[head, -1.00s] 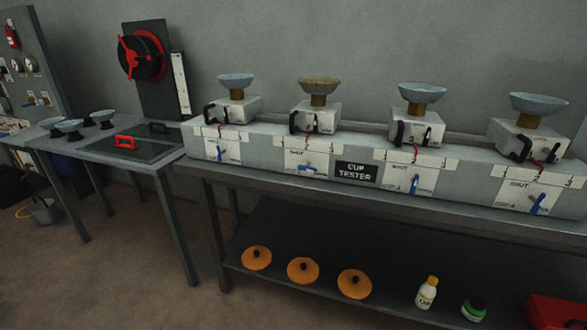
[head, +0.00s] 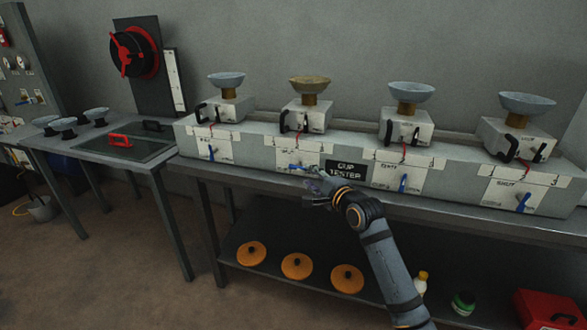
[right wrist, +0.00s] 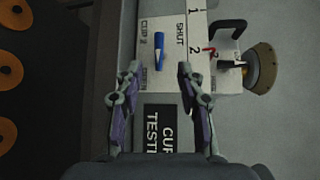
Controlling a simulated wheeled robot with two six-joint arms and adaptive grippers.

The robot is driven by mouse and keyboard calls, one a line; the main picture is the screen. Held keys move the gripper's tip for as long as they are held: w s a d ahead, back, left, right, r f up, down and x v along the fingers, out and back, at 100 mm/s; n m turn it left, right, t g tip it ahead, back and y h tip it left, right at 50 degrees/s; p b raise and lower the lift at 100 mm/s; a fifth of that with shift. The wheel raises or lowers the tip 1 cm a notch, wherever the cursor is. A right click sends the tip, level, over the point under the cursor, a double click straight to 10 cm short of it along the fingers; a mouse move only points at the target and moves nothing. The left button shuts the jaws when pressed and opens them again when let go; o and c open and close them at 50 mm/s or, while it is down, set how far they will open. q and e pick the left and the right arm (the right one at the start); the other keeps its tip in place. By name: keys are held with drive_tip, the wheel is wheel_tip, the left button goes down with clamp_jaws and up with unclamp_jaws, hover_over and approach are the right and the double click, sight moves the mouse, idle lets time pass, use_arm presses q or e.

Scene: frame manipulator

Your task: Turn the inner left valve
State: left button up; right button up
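The inner left valve has a blue handle (head: 298,167) on the white "CUP 2" panel of the cup tester, just left of the black sign. The handle lies about level in the head view. In the right wrist view, which is turned sideways, the blue handle (right wrist: 159,52) shows ahead of the fingertips and between their lines. My right gripper (head: 312,180) is in front of the panel, slightly below and right of the handle. In the right wrist view the gripper (right wrist: 158,72) has its two fingers spread with nothing between the tips. My left gripper is not in view.
The cup tester (head: 255,152) carries several valves; the outer left handle (head: 212,152) and inner right handle (head: 403,184) are nearly upright. A black sign (head: 346,170) is beside the gripper. The bench's front edge (head: 235,176) runs below. Orange discs (head: 297,266) lie on the lower shelf.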

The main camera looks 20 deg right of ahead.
sight(298, 169)
drive_tip(key=b+x, duration=0.1)
drive_tip(key=x, duration=0.8)
drive_tip(key=shift+w, duration=0.1)
drive_tip(key=shift+w+f, duration=0.1)
drive_tip(key=shift+w, duration=0.2)
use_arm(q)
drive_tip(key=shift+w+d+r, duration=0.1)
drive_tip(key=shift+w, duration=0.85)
use_arm(e)
drive_tip(key=shift+c, duration=0.8)
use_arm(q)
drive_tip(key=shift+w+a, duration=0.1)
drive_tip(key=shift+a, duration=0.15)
use_arm(e)
clamp_jaws()
